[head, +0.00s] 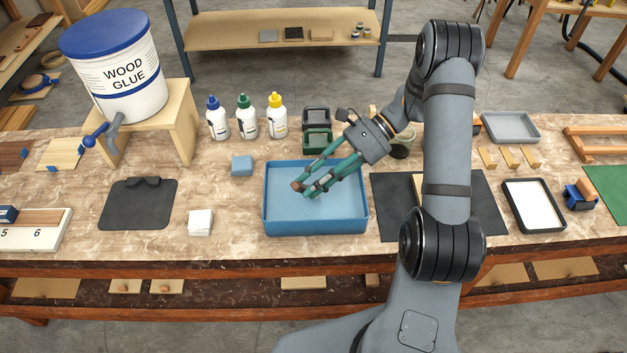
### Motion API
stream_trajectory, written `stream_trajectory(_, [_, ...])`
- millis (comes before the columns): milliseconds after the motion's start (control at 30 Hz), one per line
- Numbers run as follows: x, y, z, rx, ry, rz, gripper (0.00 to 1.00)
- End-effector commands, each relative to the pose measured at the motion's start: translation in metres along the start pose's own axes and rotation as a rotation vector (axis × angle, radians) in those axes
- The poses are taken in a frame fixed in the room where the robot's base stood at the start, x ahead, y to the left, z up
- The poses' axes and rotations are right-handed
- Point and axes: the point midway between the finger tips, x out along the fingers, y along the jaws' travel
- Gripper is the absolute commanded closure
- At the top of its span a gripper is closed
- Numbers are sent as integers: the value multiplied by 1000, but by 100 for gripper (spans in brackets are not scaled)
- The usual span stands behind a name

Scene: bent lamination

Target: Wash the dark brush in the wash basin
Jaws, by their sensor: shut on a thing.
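The blue wash basin (315,227) stands near the front edge of the bench, left of my arm. It is a shallow rectangular tray with a pale blue inside. My gripper (312,187) reaches into the space over the basin from the upper right, with its green fingers pointing down and left. It is shut on a small brown-tipped thing (298,186), which I take for the dark brush. The fingers hide most of it. I cannot tell whether its tip touches the basin's inside.
A blue sponge-like block (241,165) lies left of the basin, and white cloths (200,222) lie front left. Glue bottles (245,116) and dark green-and-black caddies (317,140) stand behind. A dark mat (487,205) and a white-filled tray (534,204) lie to the right.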

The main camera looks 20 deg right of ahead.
Motion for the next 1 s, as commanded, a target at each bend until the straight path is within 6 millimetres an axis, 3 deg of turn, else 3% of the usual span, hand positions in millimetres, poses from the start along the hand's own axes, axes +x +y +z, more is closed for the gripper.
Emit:
stream_trajectory(567, [3, 3, -8, 0, 0, -1, 96])
stream_trajectory(1000, [-19, 18, -16, 0, 0, 0, 96])
